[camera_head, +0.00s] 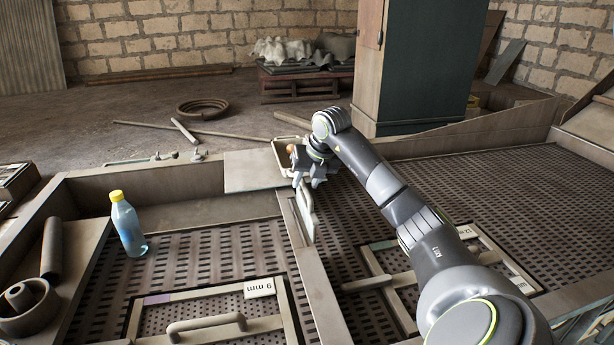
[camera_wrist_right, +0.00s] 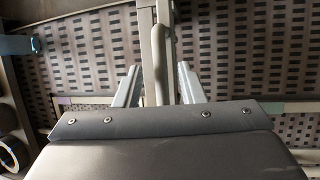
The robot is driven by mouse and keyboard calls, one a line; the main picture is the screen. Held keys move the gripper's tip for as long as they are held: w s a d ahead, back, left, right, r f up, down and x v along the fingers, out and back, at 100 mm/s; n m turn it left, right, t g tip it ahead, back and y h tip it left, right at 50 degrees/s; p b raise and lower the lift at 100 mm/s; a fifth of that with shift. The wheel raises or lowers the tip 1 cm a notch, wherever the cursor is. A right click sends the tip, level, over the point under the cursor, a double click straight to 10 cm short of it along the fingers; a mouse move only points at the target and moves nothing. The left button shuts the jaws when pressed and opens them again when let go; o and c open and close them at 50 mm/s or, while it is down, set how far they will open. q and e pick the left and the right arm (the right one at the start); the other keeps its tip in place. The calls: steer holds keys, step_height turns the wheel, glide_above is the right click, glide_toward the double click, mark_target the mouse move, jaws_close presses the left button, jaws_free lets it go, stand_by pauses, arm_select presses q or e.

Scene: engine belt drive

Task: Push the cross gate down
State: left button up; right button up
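A pale flat panel (camera_head: 252,171) lies across the far end of the left screen bed. A narrow pale plate (camera_head: 307,213) stands at the divider just below my right gripper (camera_head: 308,178). I cannot tell for sure which of these is the cross gate. In the right wrist view, my right gripper (camera_wrist_right: 158,88) has its fingers apart. A rounded pale bar (camera_wrist_right: 159,55) shows between them, beside a straight beam. I cannot tell whether the fingers touch it. My left gripper is out of view.
A blue bottle with a yellow cap (camera_head: 127,224) stands at the left bed. A framed screen marked 9 mm, with a handle (camera_head: 205,326), lies at the front. Another frame (camera_head: 480,247) lies on the right bed, partly under my arm. A tall cabinet (camera_head: 418,65) stands behind.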

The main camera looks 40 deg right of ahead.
mark_target(305, 205)
steer(key=shift+f, duration=0.15)
steer(key=shift+c, duration=0.5)
jaws_close()
step_height(305, 205, down, 6)
steer(key=b, duration=0.5)
steer(key=shift+s+r, duration=0.1)
steer(key=shift+r, duration=0.1)
